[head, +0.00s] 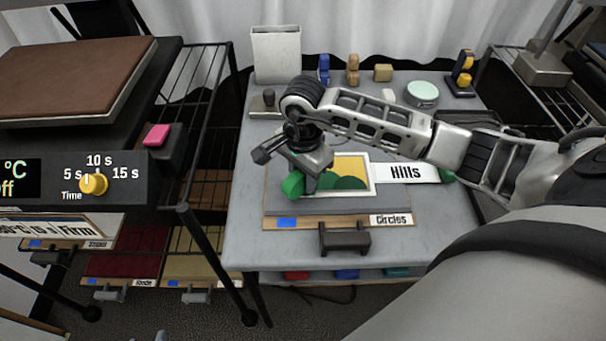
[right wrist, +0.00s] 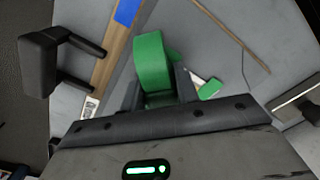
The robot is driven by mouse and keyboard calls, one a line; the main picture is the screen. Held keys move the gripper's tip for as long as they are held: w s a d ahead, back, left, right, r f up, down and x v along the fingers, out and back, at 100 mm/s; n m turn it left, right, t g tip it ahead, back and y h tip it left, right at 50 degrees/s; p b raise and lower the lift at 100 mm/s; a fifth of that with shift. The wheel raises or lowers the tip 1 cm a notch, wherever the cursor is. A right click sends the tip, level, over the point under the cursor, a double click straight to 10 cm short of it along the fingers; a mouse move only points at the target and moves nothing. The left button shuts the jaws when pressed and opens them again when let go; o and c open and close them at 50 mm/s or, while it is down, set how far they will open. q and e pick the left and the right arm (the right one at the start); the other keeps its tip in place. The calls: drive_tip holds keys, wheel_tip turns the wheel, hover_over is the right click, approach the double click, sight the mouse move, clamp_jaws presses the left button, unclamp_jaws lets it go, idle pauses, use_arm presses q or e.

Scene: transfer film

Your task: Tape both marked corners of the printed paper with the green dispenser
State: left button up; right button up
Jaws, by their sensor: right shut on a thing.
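The green dispenser (head: 292,185) is in my right gripper (head: 308,176), over the left side of the printed paper (head: 352,164). The right wrist view shows the green dispenser (right wrist: 153,62) between the fingers, which are shut on it. The paper has a yellow and green picture with a white border and lies on a board on the grey table. A little of its green print (right wrist: 210,88) shows beside the gripper in the right wrist view. The dispenser and gripper hide the paper's left part, and I cannot tell whether the dispenser touches it. My left gripper is not in view.
A board with a wooden edge (head: 320,221) labelled Circles has a black handle (head: 345,238) at the front. A Hills label (head: 408,173) lies to the right. Stamps, a round tin (head: 422,94) and a white bin (head: 276,55) stand at the back. A press with a yellow knob (head: 93,184) is at left.

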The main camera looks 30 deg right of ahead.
drive_tip(key=shift+s, duration=0.1)
wheel_tip(320, 180, up, 2)
drive_tip(key=shift+p, duration=0.75)
drive_tip(key=shift+r+p, duration=1.45)
drive_tip(key=shift+r, duration=1.05)
